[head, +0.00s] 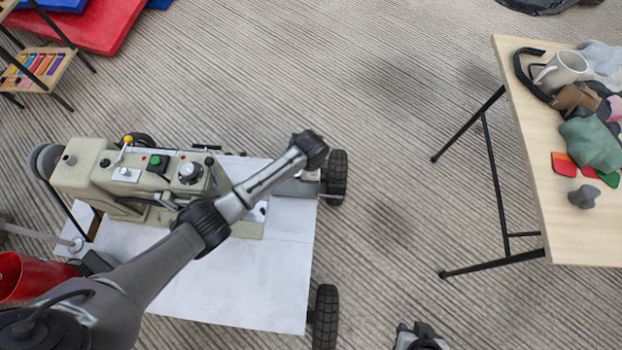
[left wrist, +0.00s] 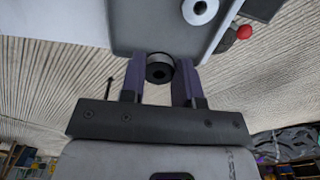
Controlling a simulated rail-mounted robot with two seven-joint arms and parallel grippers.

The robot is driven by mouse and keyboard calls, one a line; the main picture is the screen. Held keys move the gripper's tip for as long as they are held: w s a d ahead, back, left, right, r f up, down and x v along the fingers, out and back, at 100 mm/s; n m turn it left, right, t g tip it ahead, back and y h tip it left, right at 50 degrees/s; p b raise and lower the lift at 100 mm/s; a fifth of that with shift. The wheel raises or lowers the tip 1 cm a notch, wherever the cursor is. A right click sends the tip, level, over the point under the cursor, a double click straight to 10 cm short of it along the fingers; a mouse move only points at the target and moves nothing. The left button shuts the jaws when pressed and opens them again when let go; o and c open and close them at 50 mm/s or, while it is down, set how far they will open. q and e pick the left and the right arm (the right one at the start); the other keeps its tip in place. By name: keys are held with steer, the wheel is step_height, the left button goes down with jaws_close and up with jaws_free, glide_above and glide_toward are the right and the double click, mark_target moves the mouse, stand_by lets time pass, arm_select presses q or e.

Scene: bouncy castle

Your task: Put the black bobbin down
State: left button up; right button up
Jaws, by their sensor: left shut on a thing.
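My left gripper (left wrist: 158,84) is shut on the black bobbin (left wrist: 160,69), a small dark ring with a pale band, held between its two fingers in the left wrist view. A flat grey surface with a round white part is right behind the bobbin; I cannot tell whether they touch. In the head view my left arm reaches across a white cart (head: 270,285), its end near the cart's right edge; the bobbin is hidden there. My right gripper (head: 420,338) shows only partly at the bottom edge, and its jaws are unclear.
A cream machine (head: 85,165) with knobs and a yellow-tipped lever stands on the wheeled cart. A wooden table (head: 560,235) at right holds a mug (head: 560,72), a green cloth-like lump (head: 590,142) and other items. A red container (head: 20,275) is at lower left. Ribbed floor between is clear.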

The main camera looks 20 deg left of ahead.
arm_select(q)
step_height(320, 180, down, 4)
steer(key=shift+r+b, duration=0.2)
steer(key=shift+b, duration=0.9)
steer(key=o, duration=0.9)
steer(key=shift+o, duration=0.2)
